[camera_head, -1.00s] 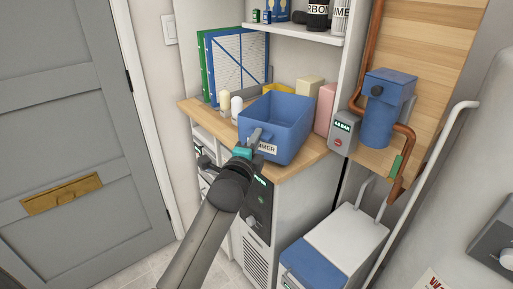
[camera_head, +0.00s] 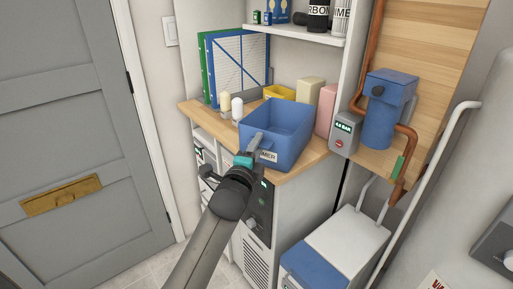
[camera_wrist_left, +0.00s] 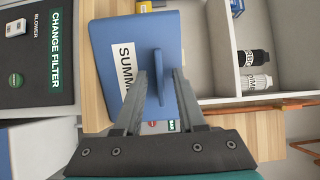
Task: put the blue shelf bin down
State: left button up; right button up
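The blue shelf bin (camera_head: 285,146) is at the front of the wooden counter (camera_head: 313,155) in the head view. It looks upright and appears to rest on the counter, close to the front edge; its underside is hidden. Its front has a white label and a grey-blue handle. My left gripper (camera_head: 255,146) is at this front handle. In the left wrist view, the handle (camera_wrist_left: 158,62) stands between the two fingers of the gripper (camera_wrist_left: 160,80), with a visible gap on each side. The bin's label (camera_wrist_left: 126,70) shows beside them. My right gripper is not in view.
Two pale bottles (camera_head: 237,108) stand left of the bin. A yellow bin (camera_head: 279,92), a cream box (camera_head: 308,92) and a pink box (camera_head: 325,112) stand behind and right. A grey control box (camera_head: 344,134) is at the right.

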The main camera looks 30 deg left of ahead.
pick_arm(q)
jog(key=p+v, duration=0.1)
jog(key=v, duration=1.1)
jog(key=shift+r+p, duration=0.25)
jog(key=shift+p, duration=0.05)
jog(key=s+d+f+n+g+h, duration=0.1)
jog(key=s+d+f+n+g, duration=0.15)
jog(key=f, duration=0.95)
jog(key=s+d+f+n+g+h, duration=0.1)
jog(key=s+d+f+n+g, duration=0.2)
jog(key=f, duration=0.9)
jog(key=s+d+f+n+g+h, duration=0.1)
jog(key=s+f+g+h, duration=0.2)
jog(key=f, duration=0.9)
jog(key=s+f+n+g, duration=0.2)
jog(key=s+f, duration=0.3)
jog(key=s, duration=0.5)
jog(key=s+f+n+g, duration=0.2)
jog(key=s+f, duration=0.4)
jog(key=s, duration=0.4)
jog(key=s+d+f+n+g+y, duration=0.1)
jog(key=s+f+g, duration=0.3)
jog(key=s, duration=0.7)
jog(key=shift+f+n, duration=0.75)
jog(key=shift+f, duration=0.2)
